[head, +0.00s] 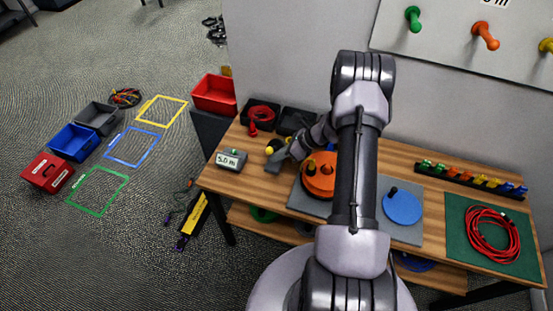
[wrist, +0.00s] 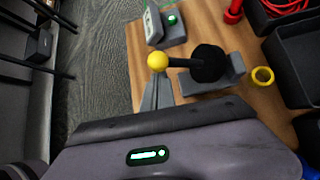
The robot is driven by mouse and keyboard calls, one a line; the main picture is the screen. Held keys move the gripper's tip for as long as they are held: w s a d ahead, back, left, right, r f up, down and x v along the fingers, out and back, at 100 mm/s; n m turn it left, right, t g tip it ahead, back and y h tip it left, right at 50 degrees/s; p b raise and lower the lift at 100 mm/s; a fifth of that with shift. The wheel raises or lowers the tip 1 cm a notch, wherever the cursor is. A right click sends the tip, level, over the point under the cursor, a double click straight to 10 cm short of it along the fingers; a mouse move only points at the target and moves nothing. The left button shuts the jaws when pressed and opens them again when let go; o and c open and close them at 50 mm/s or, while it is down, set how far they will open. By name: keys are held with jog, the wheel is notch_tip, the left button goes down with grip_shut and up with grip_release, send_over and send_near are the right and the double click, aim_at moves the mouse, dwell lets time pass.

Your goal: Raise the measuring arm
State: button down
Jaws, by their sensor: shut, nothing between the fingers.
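The measuring arm is a black rod (wrist: 180,62) with a yellow ball (wrist: 158,61) at its end. It runs from a thick black hub (wrist: 208,63) on a grey base (wrist: 222,83). In the head view the yellow ball (head: 270,150) shows left of my gripper, and my wrist hides most of the rest. My gripper (wrist: 160,78) is shut and empty, with its fingertips right by the ball. I cannot tell whether they touch it. A grey meter (head: 232,160) reading 5.0 m, with a green button, stands just left; it also shows in the wrist view (wrist: 165,25).
Black trays (head: 296,121) and a red bin (head: 214,93) lie behind. A coiled red cable (head: 492,235) lies on a green mat.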

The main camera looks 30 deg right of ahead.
jog(key=shift+w+d+r, duration=0.25)
jog(key=shift+d+r, duration=0.05)
jog(key=shift+r, duration=0.15)
jog(key=shift+r, duration=0.1)
